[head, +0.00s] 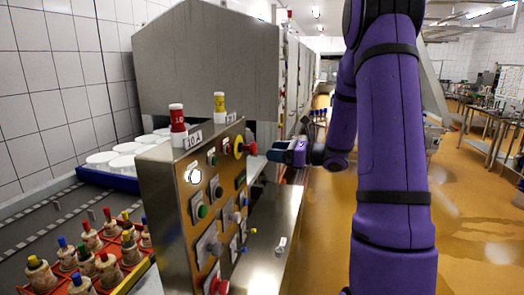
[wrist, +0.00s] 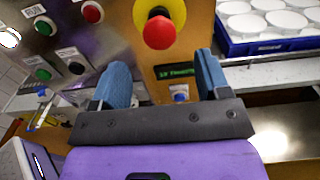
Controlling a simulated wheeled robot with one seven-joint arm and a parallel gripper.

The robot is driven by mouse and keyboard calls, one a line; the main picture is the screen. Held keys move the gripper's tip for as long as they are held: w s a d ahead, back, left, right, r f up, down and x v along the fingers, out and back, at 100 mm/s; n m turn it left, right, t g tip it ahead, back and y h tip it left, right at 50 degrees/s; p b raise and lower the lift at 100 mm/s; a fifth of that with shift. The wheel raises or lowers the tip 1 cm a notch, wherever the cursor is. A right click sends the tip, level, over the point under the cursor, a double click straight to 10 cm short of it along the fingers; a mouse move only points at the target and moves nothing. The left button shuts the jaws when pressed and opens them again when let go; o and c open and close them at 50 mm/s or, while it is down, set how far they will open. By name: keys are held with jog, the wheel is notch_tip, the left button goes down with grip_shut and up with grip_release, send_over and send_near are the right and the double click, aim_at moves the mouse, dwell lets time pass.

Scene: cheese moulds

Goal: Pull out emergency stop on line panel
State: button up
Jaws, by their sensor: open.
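The line panel (head: 160,200) is a grey box with a tan front in the head view. The emergency stop is a red mushroom button (head: 251,149) on a yellow collar, high on the panel's far side. It also shows in the wrist view (wrist: 159,32), at the top centre, facing the camera. My gripper (head: 274,151) is open and empty, just right of the button in the head view. In the wrist view its two blue fingers (wrist: 163,72) stand apart, with the button above and between their tips. I see no contact.
Green, red and black buttons (wrist: 92,12) sit beside the stop on the panel. A red and a yellow-topped cylinder (head: 219,103) stand on top of the panel. A blue tray of white discs (head: 92,178) lies behind. Several moulds (head: 80,282) fill the red crate at lower left.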

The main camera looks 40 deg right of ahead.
jog(key=shift+v, duration=1.9)
jog(key=s+a+r+n+g, duration=0.2)
jog(key=s+a+n+g, duration=0.4)
jog(key=a, duration=0.4)
jog(key=s+a+r+n+g, duration=0.35)
jog(key=a+n, duration=0.35)
jog(key=a, duration=0.3)
jog(key=s+a+r+n+h, duration=0.1)
jog(key=s+n+h, duration=0.4)
jog(key=s+n, duration=0.2)
jog(key=s+a+r+n+h, duration=0.1)
jog(key=s+a+n+h, duration=0.1)
jog(key=s+n+h, duration=0.4)
jog(key=shift+s+r+n+t, duration=0.4)
jog(key=shift+s+n, duration=0.6)
jog(key=shift+n, duration=0.2)
